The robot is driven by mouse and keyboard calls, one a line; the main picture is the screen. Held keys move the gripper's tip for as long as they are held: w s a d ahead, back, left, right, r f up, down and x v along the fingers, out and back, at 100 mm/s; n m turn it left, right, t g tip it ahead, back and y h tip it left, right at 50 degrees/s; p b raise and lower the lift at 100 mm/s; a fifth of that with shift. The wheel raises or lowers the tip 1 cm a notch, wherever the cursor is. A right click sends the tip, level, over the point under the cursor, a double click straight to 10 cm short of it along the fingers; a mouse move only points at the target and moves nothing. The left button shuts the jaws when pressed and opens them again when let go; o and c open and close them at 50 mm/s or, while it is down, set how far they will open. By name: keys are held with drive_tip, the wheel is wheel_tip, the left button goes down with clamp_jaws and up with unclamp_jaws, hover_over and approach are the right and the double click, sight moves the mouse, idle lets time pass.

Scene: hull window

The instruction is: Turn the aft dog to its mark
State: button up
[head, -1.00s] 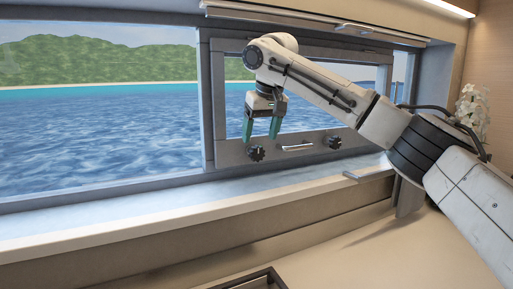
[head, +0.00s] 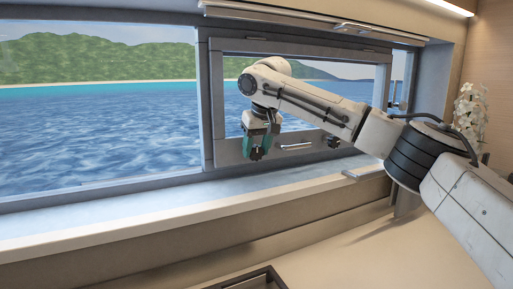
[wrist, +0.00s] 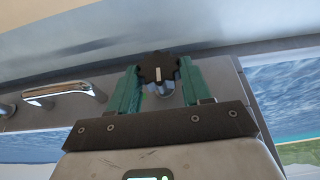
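Two black dogs sit on the lower frame of the smaller window. The left dog (head: 256,153) is between the fingertips of my gripper (head: 258,148) in the head view; which dog is the aft one is not labelled. In the wrist view, this dog (wrist: 157,68) is a lobed black knob with a pale line pointing roughly along the fingers. The teal fingers of my gripper (wrist: 158,76) lie close on both sides of it; whether they press on it I cannot tell. A small green patch shows just below the knob. The right dog (head: 333,141) stands apart, partly behind my arm.
A silver handle (head: 296,147) is on the frame between the dogs; it also shows in the wrist view (wrist: 75,92). A lever (head: 364,172) juts out at the sill's right. White flowers (head: 470,115) stand far right.

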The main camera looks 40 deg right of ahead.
drive_tip(key=c, duration=0.6)
drive_tip(key=shift+o, duration=0.2)
drive_tip(key=shift+r, duration=0.1)
drive_tip(key=shift+r+p, duration=0.1)
drive_tip(key=shift+p, duration=0.5)
drive_tip(key=shift+y+p, duration=0.6)
drive_tip(key=shift+p, duration=0.25)
drive_tip(key=t+y+p, duration=0.1)
drive_tip(key=y+p, duration=0.1)
drive_tip(key=p, duration=0.1)
drive_tip(key=d+m+t+y+p, duration=0.1)
drive_tip(key=y+p, duration=0.1)
drive_tip(key=p, duration=0.2)
drive_tip(key=shift+s+y, duration=0.1)
drive_tip(key=shift+y, duration=0.2)
drive_tip(key=y+p, duration=0.1)
drive_tip(key=m+t+y+p, duration=0.1)
drive_tip(key=y+p, duration=0.1)
drive_tip(key=shift+d+f, duration=0.2)
drive_tip(key=shift+f, duration=0.1)
drive_tip(key=shift+s+d+f+m+t+y, duration=0.1)
drive_tip(key=shift+f+m+t+y, duration=0.2)
drive_tip(key=shift+t+y, duration=0.45)
drive_tip(key=shift+d+f+m+t+y, duration=0.15)
drive_tip(key=shift+m+t+y, duration=0.25)
drive_tip(key=shift+y, duration=0.65)
